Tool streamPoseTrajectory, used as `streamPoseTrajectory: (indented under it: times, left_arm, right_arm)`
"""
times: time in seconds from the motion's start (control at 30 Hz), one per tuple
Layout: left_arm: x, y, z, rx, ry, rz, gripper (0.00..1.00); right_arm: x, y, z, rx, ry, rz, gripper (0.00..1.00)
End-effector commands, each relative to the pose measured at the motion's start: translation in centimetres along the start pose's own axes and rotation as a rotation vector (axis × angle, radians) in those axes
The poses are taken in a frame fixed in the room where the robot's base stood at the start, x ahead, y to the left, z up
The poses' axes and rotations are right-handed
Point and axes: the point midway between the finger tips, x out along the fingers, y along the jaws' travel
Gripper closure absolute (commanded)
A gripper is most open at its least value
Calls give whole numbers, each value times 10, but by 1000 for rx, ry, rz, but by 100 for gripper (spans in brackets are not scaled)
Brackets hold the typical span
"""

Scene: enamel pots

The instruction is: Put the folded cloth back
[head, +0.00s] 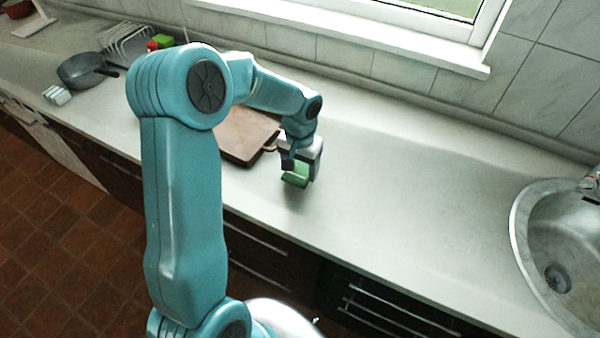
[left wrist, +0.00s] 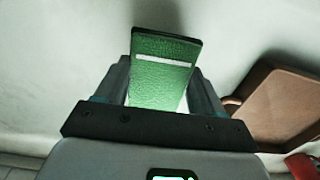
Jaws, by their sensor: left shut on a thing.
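The folded cloth (head: 295,177) is green and hangs in my left gripper (head: 300,165), near the front part of the pale counter. In the left wrist view the cloth (left wrist: 162,72) shows a textured green face with a thin white stripe across its upper part. It sits between the two fingers of my left gripper (left wrist: 158,95), which is shut on it. A shadow falls on the counter near the cloth; I cannot tell exactly how high it is held. My right gripper is not in view.
A brown board (head: 244,137) lies left of the cloth, partly behind my arm; it also shows in the left wrist view (left wrist: 280,108). A dark pan (head: 82,70) and a dish rack (head: 127,42) stand far left. The counter (head: 420,200) is clear up to the sink (head: 530,225).

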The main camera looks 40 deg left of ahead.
Motion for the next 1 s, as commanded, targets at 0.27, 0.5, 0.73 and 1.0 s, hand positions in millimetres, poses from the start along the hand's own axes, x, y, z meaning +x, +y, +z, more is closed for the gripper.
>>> streamPoseTrajectory:
  times: [0.27,0.5,0.73,1.0]
  left_arm:
    - [32,0,0,0,-1,0,60]
    - [33,0,0,0,-1,0,60]
    - [35,0,0,0,-1,0,6]
    - [33,0,0,0,-2,0,6]
  right_arm:
    - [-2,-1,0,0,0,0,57]
    - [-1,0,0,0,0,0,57]
    - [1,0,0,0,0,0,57]
    - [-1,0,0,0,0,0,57]
